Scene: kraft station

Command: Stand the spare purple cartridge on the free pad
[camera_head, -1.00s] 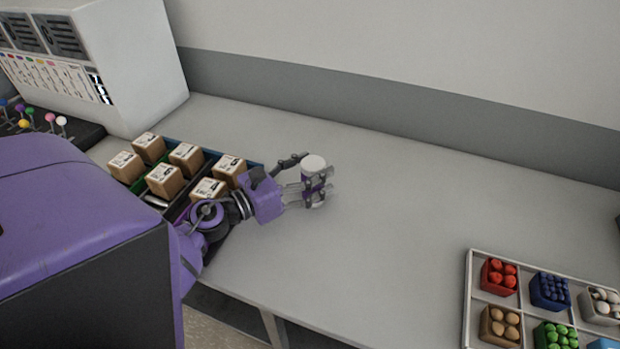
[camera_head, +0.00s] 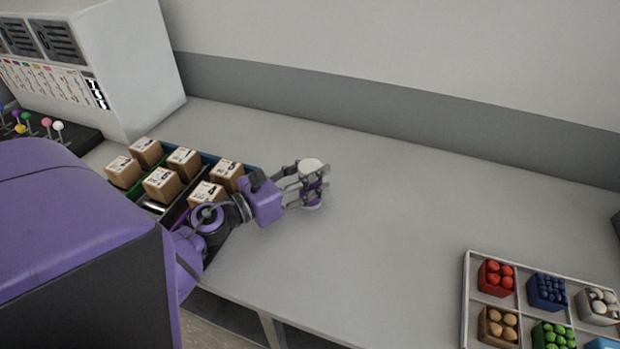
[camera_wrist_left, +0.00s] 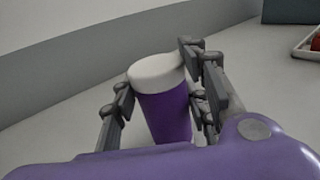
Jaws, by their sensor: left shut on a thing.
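The purple cartridge (camera_head: 313,185) has a wide white cap and stands roughly upright in the head view. My left gripper (camera_head: 308,187) is shut on it, with one finger on each side of its body. The left wrist view shows the cartridge (camera_wrist_left: 165,105) between the two fingers (camera_wrist_left: 160,100), its white cap on top. I cannot tell whether its base touches the table. The free pad cannot be made out in either view. My right gripper is not in view.
A tray of brown boxes (camera_head: 259,168) lies left of the gripper. A white tray (camera_head: 466,290) with coloured bins stands at the lower right. A white machine (camera_head: 140,70) stands at the back left. The middle of the table (camera_head: 400,210) is clear.

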